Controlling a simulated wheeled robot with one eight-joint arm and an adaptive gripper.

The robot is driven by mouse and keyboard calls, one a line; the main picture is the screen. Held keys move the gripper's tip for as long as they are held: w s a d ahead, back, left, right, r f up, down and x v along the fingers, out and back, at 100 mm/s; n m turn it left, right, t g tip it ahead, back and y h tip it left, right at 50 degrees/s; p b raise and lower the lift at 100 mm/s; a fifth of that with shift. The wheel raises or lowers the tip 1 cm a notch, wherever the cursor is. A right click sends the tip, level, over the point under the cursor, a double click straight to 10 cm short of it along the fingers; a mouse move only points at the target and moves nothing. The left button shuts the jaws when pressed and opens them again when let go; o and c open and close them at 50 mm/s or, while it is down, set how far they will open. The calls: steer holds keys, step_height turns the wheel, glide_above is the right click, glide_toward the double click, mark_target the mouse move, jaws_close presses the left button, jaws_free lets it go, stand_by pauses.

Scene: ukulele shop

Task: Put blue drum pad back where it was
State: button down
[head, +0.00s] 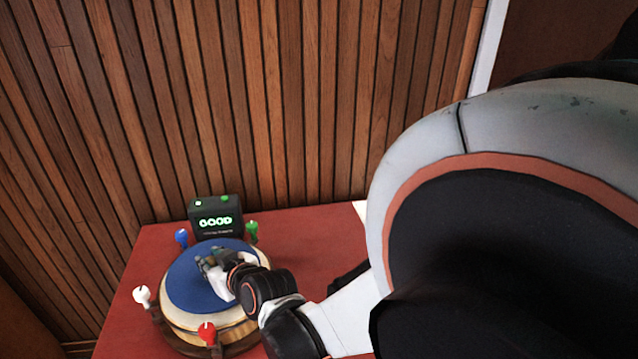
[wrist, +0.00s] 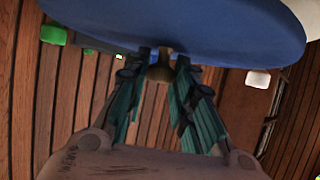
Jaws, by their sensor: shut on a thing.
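The blue drum pad (head: 190,286) is a round blue disc on the round wooden base (head: 190,343) on the red table. It also shows in the wrist view as a wide blue face (wrist: 225,35). My gripper (head: 210,262) is over the pad's middle in the head view. In the wrist view my gripper (wrist: 163,62) is shut on a small brass-coloured knob (wrist: 160,72) at the pad's middle. The pad looks level, but I cannot tell whether it rests fully on the base. My gripper hides part of the pad.
Blue (head: 182,237), green (head: 251,232), white (head: 142,295) and red (head: 207,333) knobs stand around the base. A black box (head: 215,215) with a green "GOOD" display is behind it. A slatted wood wall (head: 270,110) closes the back. The red table (head: 310,240) has free room to the right.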

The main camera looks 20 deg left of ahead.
steer(key=shift+f+b, duration=0.3)
steer(key=shift+f, duration=0.65)
steer(key=shift+r, duration=0.1)
steer(key=c, duration=1.3)
jaws_free()
steer(key=shift+c, duration=0.2)
steer(key=shift+r, duration=0.1)
